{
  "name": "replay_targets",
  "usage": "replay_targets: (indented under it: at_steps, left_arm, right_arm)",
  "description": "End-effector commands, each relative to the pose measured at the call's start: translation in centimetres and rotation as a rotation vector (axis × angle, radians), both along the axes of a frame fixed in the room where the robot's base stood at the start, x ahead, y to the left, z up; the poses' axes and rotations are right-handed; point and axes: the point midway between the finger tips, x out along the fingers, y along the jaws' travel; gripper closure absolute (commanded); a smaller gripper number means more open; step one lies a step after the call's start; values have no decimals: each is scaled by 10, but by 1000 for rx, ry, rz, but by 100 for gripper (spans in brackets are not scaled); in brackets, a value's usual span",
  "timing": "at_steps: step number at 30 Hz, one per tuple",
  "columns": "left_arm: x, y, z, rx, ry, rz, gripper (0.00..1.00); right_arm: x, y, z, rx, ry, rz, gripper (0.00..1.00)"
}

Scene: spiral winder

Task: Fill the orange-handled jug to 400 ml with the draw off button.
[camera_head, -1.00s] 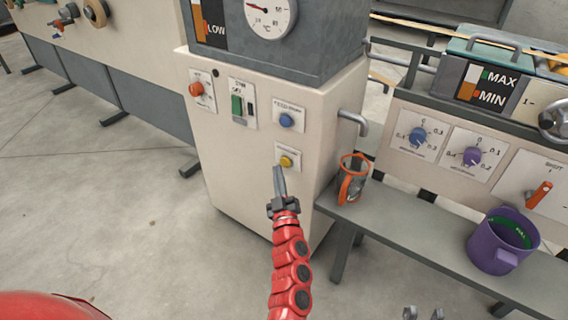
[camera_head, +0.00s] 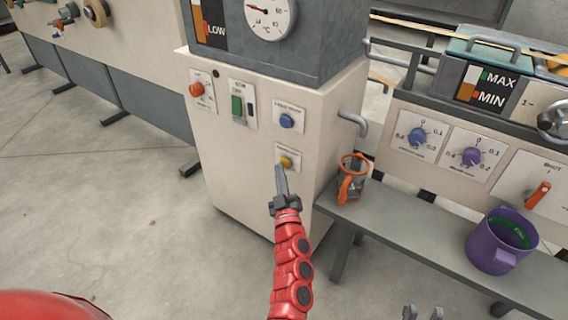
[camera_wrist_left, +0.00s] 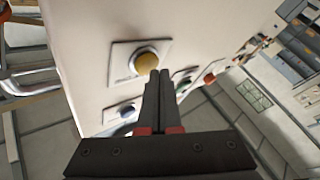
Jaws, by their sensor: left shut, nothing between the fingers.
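The orange-handled jug (camera_head: 346,188), clear with an orange rim, stands upright on the grey bench (camera_head: 400,222), below a grey bent spout (camera_head: 356,120). I cannot see any level in it. A yellow button (camera_head: 287,162) and a blue button (camera_head: 287,120) are on the cream cabinet front; their labels are too small to read. My left gripper (camera_head: 280,170) is shut and empty, its tips just below the yellow button. In the left wrist view the tips overlap the lower edge of the yellow button (camera_wrist_left: 147,59); contact is unclear. My right gripper (camera_head: 424,312) shows only its fingertips, apart.
A purple jug (camera_head: 495,247) stands further right on the bench. A red knob (camera_head: 196,89) and a green switch (camera_head: 237,105) are on the cabinet's left. A dial gauge (camera_head: 270,15) is above.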

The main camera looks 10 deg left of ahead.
Motion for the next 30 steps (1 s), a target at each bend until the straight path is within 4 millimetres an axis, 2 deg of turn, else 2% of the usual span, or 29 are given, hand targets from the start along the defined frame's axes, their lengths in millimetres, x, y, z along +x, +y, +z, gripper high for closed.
replay_targets:
  at_steps: [30]
  left_arm:
    - [8, -3, 0, 0, 0, 0, 100]
  right_arm:
    - [0, 0, 3, 0, 0, 0, 67]
